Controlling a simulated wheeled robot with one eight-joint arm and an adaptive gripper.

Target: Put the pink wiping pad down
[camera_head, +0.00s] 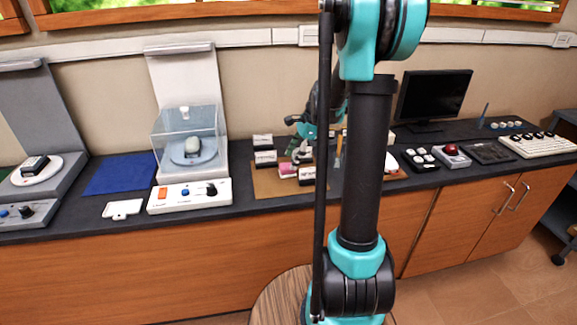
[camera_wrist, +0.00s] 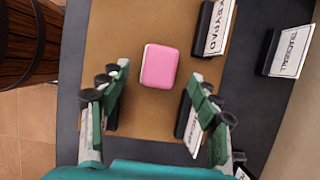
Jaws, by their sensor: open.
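The pink wiping pad (camera_wrist: 159,66) lies on a brown mat (camera_wrist: 108,45) on the dark counter, with a pale edge on its left side. In the head view the pad (camera_head: 287,170) shows near the mat's middle, just left of my arm. My gripper (camera_wrist: 158,93) is open, with its fingers spread to the left and right below the pad in the wrist view. The pad is apart from both fingers, and nothing is held.
A keypad label block (camera_wrist: 216,28) stands right of the pad, and a trackball label block (camera_wrist: 285,50) stands farther right. A clear-covered display (camera_head: 187,140) and blue cloth (camera_head: 121,173) are to the left. A monitor (camera_head: 434,96) and keyboard (camera_head: 540,143) are to the right.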

